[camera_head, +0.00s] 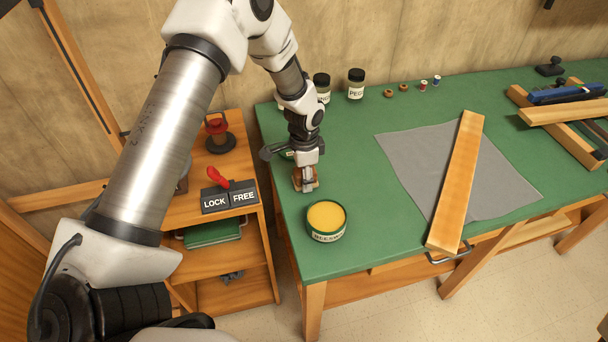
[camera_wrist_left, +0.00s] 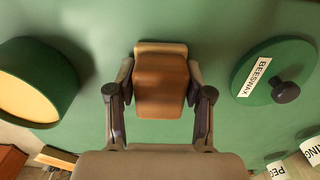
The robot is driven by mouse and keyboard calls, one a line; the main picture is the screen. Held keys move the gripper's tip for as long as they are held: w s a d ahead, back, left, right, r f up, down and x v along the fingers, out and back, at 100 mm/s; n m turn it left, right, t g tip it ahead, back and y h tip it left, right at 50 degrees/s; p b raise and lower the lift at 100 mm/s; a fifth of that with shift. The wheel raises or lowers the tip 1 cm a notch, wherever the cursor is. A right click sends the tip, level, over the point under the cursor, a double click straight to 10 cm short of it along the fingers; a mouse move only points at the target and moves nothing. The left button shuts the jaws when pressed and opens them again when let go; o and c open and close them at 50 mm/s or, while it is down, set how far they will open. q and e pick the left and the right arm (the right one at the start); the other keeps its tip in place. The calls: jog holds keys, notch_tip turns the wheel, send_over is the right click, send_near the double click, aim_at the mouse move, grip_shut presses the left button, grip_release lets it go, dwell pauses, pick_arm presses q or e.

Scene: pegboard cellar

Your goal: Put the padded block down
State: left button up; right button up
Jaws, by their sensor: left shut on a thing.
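The padded block (camera_wrist_left: 161,84) is a small block with a brown, leather-like face and a paler wooden end. My left gripper (camera_head: 305,177) points down over the left part of the green bench top (camera_head: 345,178) and is shut on the block. In the left wrist view its two fingers press the block's sides. The block is low over the green surface; I cannot tell whether it touches it. My right gripper is in neither view.
An open beeswax tin (camera_head: 326,221) stands just in front of the block. Its green knobbed lid (camera_wrist_left: 272,72) lies on the other side. A grey cloth (camera_head: 412,160) bears a long wooden plank (camera_head: 458,180). Labelled jars (camera_head: 356,85) stand behind. A shelf with a LOCK/FREE sign (camera_head: 229,196) adjoins the left.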

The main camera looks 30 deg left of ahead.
pick_arm(q)
jog(key=shift+s+f, duration=0.1)
jog(key=shift+f, duration=0.05)
jog(key=o, duration=1.4)
jog(key=shift+o, duration=0.2)
jog(key=shift+r, duration=0.2)
notch_tip(320, 180, up, 12)
jog(key=shift+r+b, duration=0.1)
jog(key=shift+b, duration=0.55)
